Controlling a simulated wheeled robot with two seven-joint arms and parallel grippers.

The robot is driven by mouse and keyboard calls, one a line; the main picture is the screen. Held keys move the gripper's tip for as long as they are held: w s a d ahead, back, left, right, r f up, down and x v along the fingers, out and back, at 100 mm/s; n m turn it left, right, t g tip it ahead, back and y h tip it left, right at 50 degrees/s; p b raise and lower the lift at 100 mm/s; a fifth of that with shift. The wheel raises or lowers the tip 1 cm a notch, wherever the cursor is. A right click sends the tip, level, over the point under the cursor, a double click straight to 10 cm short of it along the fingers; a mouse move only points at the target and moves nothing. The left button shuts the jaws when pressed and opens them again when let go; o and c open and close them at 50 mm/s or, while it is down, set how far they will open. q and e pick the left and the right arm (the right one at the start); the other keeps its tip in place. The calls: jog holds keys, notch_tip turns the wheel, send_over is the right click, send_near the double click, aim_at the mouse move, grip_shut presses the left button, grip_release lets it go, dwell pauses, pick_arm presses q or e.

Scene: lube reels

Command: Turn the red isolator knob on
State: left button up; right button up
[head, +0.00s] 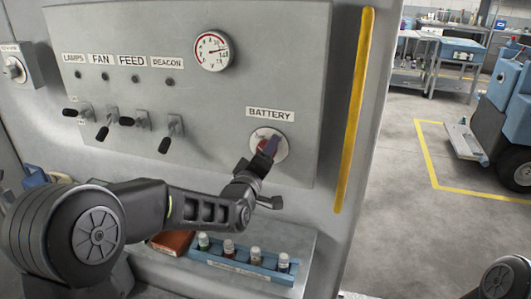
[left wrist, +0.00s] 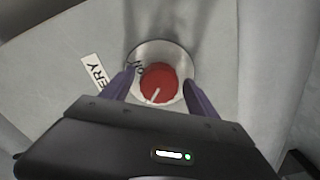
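The red isolator knob (left wrist: 160,82) sits on a round silver plate (left wrist: 178,50) below the BATTERY label (head: 271,114). In the left wrist view its white pointer line points down and slightly left, and lettering on the plate, seemingly "ON", lies at its upper left. My left gripper (head: 268,147) is at the knob in the head view and hides most of it. In the left wrist view the purple fingers of the left gripper (left wrist: 160,92) stand apart on either side of the knob, with gaps visible. My right gripper is not in view.
The grey panel (head: 225,115) also carries several toggle switches (head: 140,122) and a round gauge (head: 212,50). Below is a ledge with a blue rack (head: 240,263) of small bottles and a reddish-brown box (head: 172,241). A yellow strip (head: 354,110) runs along the panel's right edge.

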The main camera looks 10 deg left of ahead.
pick_arm(q)
jog(key=c, duration=1.3)
jog(key=shift+o, duration=0.2)
